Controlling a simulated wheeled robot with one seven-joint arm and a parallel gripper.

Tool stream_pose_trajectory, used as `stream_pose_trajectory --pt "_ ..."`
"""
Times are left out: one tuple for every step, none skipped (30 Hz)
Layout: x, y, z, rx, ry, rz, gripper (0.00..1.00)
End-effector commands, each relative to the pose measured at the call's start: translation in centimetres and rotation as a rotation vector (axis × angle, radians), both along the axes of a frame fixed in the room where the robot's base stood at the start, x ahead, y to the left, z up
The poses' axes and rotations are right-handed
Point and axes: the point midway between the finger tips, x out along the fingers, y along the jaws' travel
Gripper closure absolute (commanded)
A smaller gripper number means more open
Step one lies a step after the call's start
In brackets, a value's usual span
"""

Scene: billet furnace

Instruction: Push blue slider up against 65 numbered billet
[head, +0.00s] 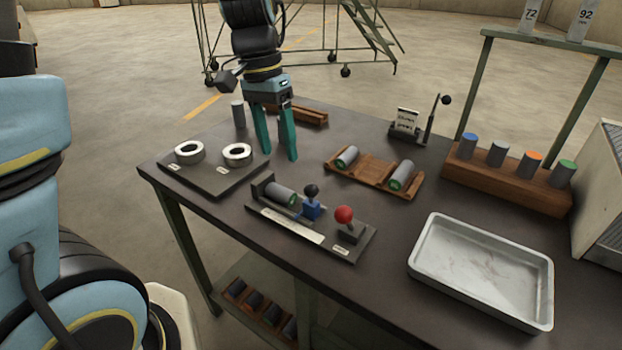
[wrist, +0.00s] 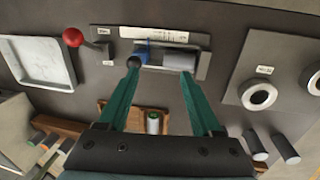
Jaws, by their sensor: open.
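The blue slider (head: 311,209), topped by a black knob, sits on a dark fixture (head: 358,246) at the table's front. A grey billet (head: 281,194) with a green-ringed end lies in the fixture, left of the slider. A small gap seems to separate them; its number is not readable. In the wrist view the slider (wrist: 143,52) is left of the billet (wrist: 178,61). My gripper (head: 278,154) is open and empty, pointing down above the table behind the fixture. In the wrist view, my gripper (wrist: 160,70) has its left fingertip overlapping the knob and its right fingertip near the billet.
A red-knobbed lever (head: 344,216) stands on the fixture's right end. A plate with two pale rings (head: 190,151) lies to the left. A wooden tray (head: 374,172) with two billets is behind. A metal pan (head: 483,302) and a billet rack (head: 508,186) are to the right.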

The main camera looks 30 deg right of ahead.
Motion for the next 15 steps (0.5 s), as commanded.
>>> stream_pose_trajectory --pt "-0.9 -1.4 0.7 -0.003 0.009 -0.056 0.34" --pt "-1.3 -2.0 0.9 -0.005 0.016 -0.083 0.34" --pt "-1.8 -2.7 1.2 -0.008 0.021 -0.112 0.34" --pt "-2.0 -3.1 1.3 -0.01 0.024 -0.128 0.34" --pt "-2.3 -3.4 1.4 -0.01 0.027 -0.142 0.34" --pt "-2.5 -3.6 1.4 -0.011 0.03 -0.157 0.34" --pt "-2.6 -3.8 1.4 -0.011 0.033 -0.163 0.34" --pt "-2.7 -3.9 1.3 -0.011 0.035 -0.166 0.34" --pt "-2.8 -3.9 1.1 -0.011 0.036 -0.169 0.34" --pt "-2.9 -4.0 0.8 -0.011 0.036 -0.169 0.34" --pt "-2.9 -4.0 0.6 -0.011 0.036 -0.169 0.34" --pt "-3.0 -4.0 0.1 -0.011 0.037 -0.169 0.34" --pt "-3.1 -4.0 -0.4 -0.01 0.036 -0.169 0.34" --pt "-3.2 -4.0 -0.9 -0.008 0.037 -0.169 0.34" --pt "-3.4 -4.0 -1.6 -0.008 0.037 -0.167 0.34"
